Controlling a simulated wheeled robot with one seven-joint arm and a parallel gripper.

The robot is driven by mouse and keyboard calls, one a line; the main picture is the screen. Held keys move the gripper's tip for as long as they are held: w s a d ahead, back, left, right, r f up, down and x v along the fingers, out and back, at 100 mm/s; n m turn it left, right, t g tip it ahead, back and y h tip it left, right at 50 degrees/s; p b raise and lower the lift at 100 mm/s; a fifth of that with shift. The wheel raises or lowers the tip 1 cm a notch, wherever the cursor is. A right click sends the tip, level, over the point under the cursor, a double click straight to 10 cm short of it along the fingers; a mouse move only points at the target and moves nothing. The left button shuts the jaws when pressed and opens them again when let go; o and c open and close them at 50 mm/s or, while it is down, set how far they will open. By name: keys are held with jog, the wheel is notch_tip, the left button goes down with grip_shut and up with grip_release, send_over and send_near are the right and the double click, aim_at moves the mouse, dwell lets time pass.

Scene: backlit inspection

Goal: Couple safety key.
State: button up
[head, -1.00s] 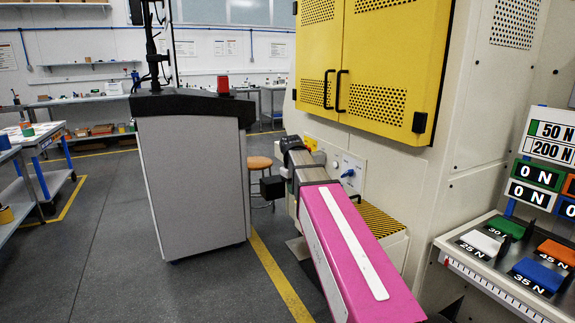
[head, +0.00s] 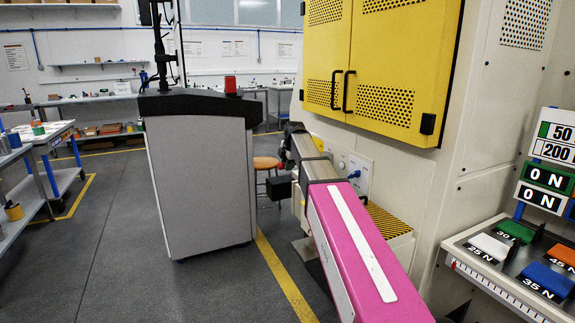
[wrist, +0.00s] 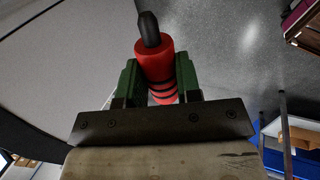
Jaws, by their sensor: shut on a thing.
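In the wrist view my gripper (wrist: 158,76) has green fingers shut on a red cylindrical piece (wrist: 153,52) with dark bands and a dark rounded tip. This appears to be the safety key. Its tip points away from my gripper, over the grey floor. In the head view my gripper's fingers and the held piece cannot be made out behind my pink arm. A pale panel (head: 347,163) with small round fittings and a blue knob-like part (head: 354,174) is on the machine wall, just right of my arm's far end. I cannot tell which fitting takes the key.
A grey cabinet (head: 198,185) with a red device (head: 230,86) on top stands left of my arm. A stool (head: 266,164) is behind. Yellow doors (head: 388,70) are above the panel.

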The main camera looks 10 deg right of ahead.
jog(key=shift+d, duration=0.15)
jog(key=shift+w+d, duration=0.3)
jog(key=shift+d, duration=0.6)
jog(key=shift+w+d, duration=0.3)
jog(key=shift+d, duration=0.65)
jog(key=shift+w+d, duration=0.3)
jog(key=shift+d, duration=0.6)
jog(key=shift+w+d, duration=0.3)
jog(key=shift+d, duration=0.55)
jog(key=shift+w+d, duration=0.25)
jog(key=shift+d, duration=0.6)
jog(key=o, duration=1)
jog(key=shift+o, duration=0.2)
jog(key=a+v, duration=0.1)
jog(key=v, duration=0.6)
jog(key=shift+d+r, duration=0.25)
jog(key=shift+d, duration=0.25)
